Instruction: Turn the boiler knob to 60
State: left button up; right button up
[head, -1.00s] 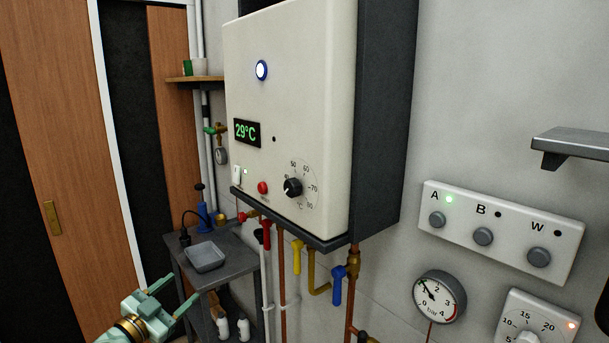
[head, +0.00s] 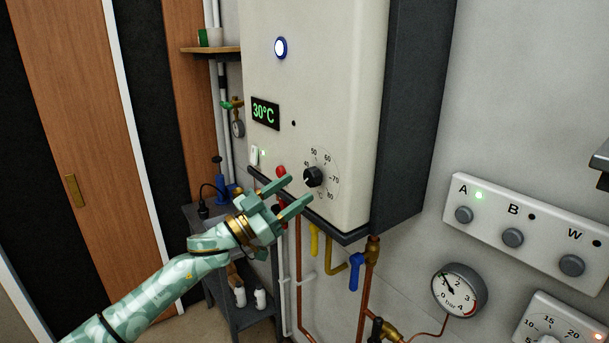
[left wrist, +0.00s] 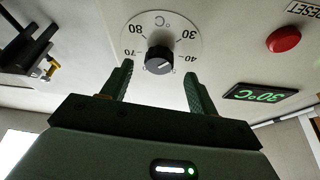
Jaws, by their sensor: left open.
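The boiler (head: 345,60) hangs on the wall. Its black knob (head: 313,177) sits on a dial marked up to 80; the pointer appears to be near 40. In the left wrist view the knob (left wrist: 159,59) is ahead, with its white mark toward the 40. The 50 and 60 are hidden there. My left gripper (head: 300,189) is open and empty, just below and left of the knob in the head view. Its fingers (left wrist: 157,80) are apart on either side of the knob's line, seemingly short of it. The display (head: 265,113) reads 30°C. My right gripper is not in view.
A red reset button (head: 281,170) is beside the knob. Pipes with yellow and blue valve handles (head: 355,271) hang below the boiler. A switch panel (head: 530,225) and a pressure gauge (head: 459,290) are at the right. A dark trolley (head: 215,275) stands below left.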

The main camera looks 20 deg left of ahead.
aim_at(308, 181)
pick_arm(q)
jog(key=x, duration=0.2)
jog(key=shift+w+d+r, duration=0.1)
jog(key=shift+d+r, duration=0.2)
jog(key=shift+w+d+p, duration=0.3)
jog(key=shift+w, duration=0.25)
jog(key=shift+s, duration=0.1)
jog(key=c, duration=1)
